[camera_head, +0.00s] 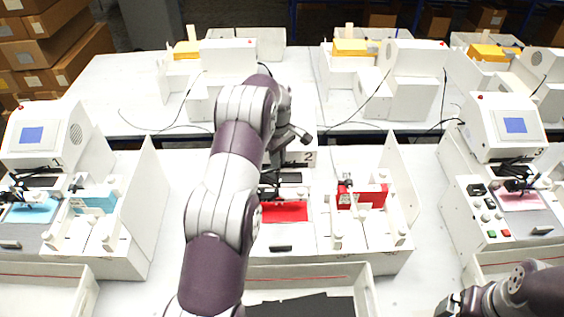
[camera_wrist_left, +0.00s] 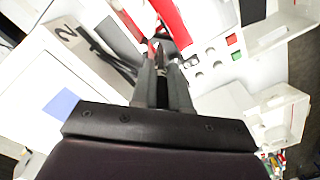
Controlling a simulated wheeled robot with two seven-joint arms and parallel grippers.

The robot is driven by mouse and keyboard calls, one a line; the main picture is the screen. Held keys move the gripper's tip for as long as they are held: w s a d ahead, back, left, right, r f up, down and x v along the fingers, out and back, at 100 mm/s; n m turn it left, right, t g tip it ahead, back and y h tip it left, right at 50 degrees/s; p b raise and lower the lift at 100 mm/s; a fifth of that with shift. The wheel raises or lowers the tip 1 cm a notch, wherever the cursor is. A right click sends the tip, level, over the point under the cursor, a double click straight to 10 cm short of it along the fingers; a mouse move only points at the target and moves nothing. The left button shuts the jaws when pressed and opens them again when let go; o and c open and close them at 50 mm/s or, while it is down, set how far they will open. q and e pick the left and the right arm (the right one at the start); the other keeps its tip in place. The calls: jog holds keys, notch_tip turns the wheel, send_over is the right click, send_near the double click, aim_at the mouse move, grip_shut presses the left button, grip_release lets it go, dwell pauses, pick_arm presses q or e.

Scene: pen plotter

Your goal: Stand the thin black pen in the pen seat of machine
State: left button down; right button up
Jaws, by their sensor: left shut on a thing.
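The middle machine (camera_head: 318,237), marked 2, has a red sheet (camera_head: 284,212) on its bed and a dark carriage (camera_head: 268,192) above it. The sheet also shows in the left wrist view (camera_wrist_left: 174,24). My left arm covers much of this machine in the head view. In the left wrist view, my left gripper (camera_wrist_left: 160,58) is shut on a thin dark thing, probably the black pen, beside the black carriage arm (camera_wrist_left: 118,42). The pen's tip and the pen seat cannot be made out clearly. My right gripper (camera_head: 450,305) is low at the right, away from the machine.
A red block (camera_head: 372,196) sits in the white side bay right of the bed, beside an upright white panel (camera_head: 402,180). Similar machines stand left (camera_head: 40,140) and right (camera_head: 502,125). A tray with a dark bottom (camera_head: 366,290) lies in front.

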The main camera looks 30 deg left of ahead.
aim_at(279, 174)
pick_arm(q)
jog(key=shift+w+a+r, duration=0.15)
jog(key=shift+w+r, duration=0.05)
jog(key=shift+w, duration=0.2)
jog(key=shift+s+d+f+b, duration=0.15)
jog(key=shift+f+b, duration=0.25)
jog(key=shift+f, duration=0.1)
jog(key=shift+s+d+f+b, duration=0.1)
jog(key=shift+s+f+b, duration=0.05)
jog(key=shift+f+b, duration=0.3)
notch_tip(279, 174, down, 3)
jog(key=shift+s+d+f+b, duration=0.1)
jog(key=shift+f+b, duration=0.05)
jog(key=shift+b, duration=0.85)
pick_arm(e)
jog(key=f, duration=0.3)
jog(key=shift+s+d+f, duration=0.2)
jog(key=shift+s+d, duration=0.05)
pick_arm(q)
jog(key=shift+s, duration=0.1)
pick_arm(e)
jog(key=shift+s+d, duration=0.1)
jog(key=shift+s, duration=0.05)
pick_arm(q)
jog(key=shift+d, duration=0.1)
